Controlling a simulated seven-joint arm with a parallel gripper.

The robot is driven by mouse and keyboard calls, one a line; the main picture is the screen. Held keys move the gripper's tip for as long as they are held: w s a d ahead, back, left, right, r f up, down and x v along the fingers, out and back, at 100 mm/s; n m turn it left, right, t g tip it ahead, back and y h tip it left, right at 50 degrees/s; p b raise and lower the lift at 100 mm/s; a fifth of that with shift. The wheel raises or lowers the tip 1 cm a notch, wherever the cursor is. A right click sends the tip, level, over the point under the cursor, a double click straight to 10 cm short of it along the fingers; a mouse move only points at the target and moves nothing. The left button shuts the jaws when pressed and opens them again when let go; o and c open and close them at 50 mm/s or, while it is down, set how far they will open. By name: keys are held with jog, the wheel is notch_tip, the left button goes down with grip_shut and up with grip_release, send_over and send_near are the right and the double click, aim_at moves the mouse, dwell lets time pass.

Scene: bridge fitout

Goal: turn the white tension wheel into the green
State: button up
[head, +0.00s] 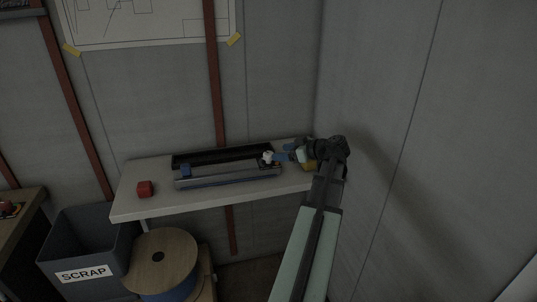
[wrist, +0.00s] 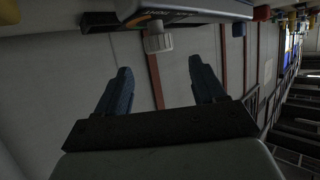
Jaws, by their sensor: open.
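The white tension wheel (head: 267,156) sits at the right end of a long grey-and-blue device (head: 228,178) on the shelf. In the wrist view the white wheel (wrist: 158,42) is a ribbed knob at the edge of the device (wrist: 190,8). My gripper (head: 277,157) is close to the wheel's right side in the head view. In the wrist view my gripper (wrist: 160,66) is open, and its two blue fingers are spread to either side of the wheel's line, with the wheel beyond the tips.
The pale shelf (head: 130,204) also carries a red block (head: 145,188) at the left, and a yellow item (head: 309,166) shows beside my arm. A scrap bin (head: 77,245) and a cable spool (head: 160,258) stand below. The right wall (head: 385,130) is close to my arm.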

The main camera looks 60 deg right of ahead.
aim_at(269, 153)
jog(key=x, duration=0.7)
jog(key=shift+w+f, duration=0.2)
jog(key=c, duration=1)
jog(key=shift+a+m+h, duration=0.15)
jog(key=shift+m+h, duration=0.15)
jog(key=m+g+h, duration=0.1)
jog(key=m+h, duration=0.2)
jog(key=shift+a, duration=0.1)
jog(key=m+g+h, duration=0.1)
jog(key=m+h, duration=0.1)
jog(key=m+g+h, duration=0.2)
jog(key=m+h, duration=0.1)
jog(key=shift+d+h, duration=0.2)
jog(key=shift+h, duration=0.1)
jog(key=shift+m+g, duration=0.4)
